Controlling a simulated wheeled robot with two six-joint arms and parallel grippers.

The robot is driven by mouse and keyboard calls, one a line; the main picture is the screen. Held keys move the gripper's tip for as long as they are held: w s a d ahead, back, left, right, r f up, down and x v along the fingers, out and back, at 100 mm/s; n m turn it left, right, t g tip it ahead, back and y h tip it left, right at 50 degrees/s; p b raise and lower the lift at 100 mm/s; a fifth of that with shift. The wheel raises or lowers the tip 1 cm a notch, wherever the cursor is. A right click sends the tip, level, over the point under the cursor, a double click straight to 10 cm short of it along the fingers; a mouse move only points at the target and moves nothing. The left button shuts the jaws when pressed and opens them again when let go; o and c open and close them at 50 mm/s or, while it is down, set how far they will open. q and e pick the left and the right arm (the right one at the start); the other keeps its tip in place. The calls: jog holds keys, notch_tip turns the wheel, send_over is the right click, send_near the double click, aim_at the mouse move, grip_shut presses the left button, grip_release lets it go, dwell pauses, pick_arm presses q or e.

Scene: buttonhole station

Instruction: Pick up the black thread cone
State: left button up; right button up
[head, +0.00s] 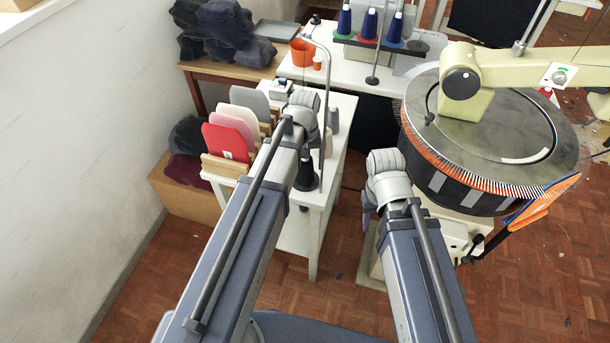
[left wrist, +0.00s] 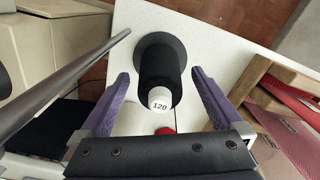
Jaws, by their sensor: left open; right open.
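The black thread cone (head: 306,172) stands upright on the white side table, just right of my left forearm in the head view. In the left wrist view the black thread cone (left wrist: 156,68) has a dark round base and a white top marked 120. My left gripper (left wrist: 160,78) is open, its two purple fingers on either side of the cone in that view, with a gap at each side. In the head view the left fingers are hidden behind my arm. My right gripper (head: 368,206) shows only partly, over the floor right of the table; it is open.
The white table (head: 300,235) has a wooden rack (head: 226,166) of coloured panels to the left of the cone. A pale cone (head: 328,143) and a tall metal stand (head: 325,85) are behind it. A large round machine (head: 470,190) stands to the right.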

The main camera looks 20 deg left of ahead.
pick_arm(q)
jog(key=shift+f, duration=0.5)
jog(key=shift+r, duration=0.1)
pick_arm(e)
jog(key=shift+f, duration=0.4)
pick_arm(q)
jog(key=c, duration=1.5)
notch_tip(320, 180, up, 10)
jog(key=p, duration=1)
pick_arm(e)
notch_tip(320, 180, up, 10)
